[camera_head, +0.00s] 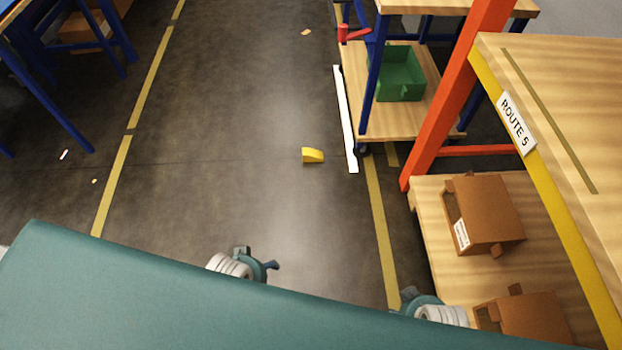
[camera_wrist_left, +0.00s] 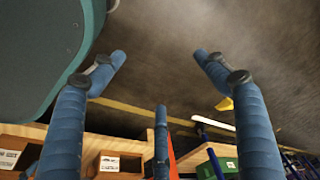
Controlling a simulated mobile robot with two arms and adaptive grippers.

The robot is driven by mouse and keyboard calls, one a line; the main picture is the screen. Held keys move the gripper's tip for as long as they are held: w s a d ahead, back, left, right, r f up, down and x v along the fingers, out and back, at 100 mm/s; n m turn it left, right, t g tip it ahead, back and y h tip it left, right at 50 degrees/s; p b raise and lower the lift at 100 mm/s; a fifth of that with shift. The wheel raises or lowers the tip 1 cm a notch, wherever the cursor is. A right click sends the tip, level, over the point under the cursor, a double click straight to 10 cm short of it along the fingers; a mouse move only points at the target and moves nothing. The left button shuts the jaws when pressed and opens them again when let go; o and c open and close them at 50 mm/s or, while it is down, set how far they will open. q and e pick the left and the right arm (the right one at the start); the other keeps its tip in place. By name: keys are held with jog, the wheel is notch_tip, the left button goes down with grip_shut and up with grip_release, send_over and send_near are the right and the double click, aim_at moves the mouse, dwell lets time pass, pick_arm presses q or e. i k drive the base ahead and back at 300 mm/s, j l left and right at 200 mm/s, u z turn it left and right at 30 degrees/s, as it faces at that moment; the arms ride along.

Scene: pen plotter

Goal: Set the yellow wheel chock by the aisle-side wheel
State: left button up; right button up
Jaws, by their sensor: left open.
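The yellow wheel chock (camera_head: 313,156) lies on the open floor, left of the cart (camera_head: 378,128). A small dark wheel (camera_head: 364,150) shows under the cart's near left corner, apart from the chock. In the left wrist view the chock (camera_wrist_left: 225,103) is partly hidden by a finger. My left gripper (camera_head: 258,262) is on the near side of the chock, well apart from it. Its blue fingers (camera_wrist_left: 160,75) are spread with nothing between them. My right gripper (camera_head: 412,296) barely shows at the bottom; its fingers are mostly hidden.
A white bar (camera_head: 345,120) runs along the cart's left side, between chock and wheel. A green bin (camera_head: 400,85) sits on the cart. An orange-post rack (camera_head: 420,150) with cardboard boxes (camera_head: 487,215) stands at right. The aisle floor left of the chock is clear.

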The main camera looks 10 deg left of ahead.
aim_at(310, 154)
jog(key=i+u, duration=0.2)
jog(key=i, duration=0.2)
jog(key=i+l+u, duration=0.2)
jog(key=i, duration=0.2)
jog(key=i+l+u, duration=0.2)
jog(key=i, duration=0.15)
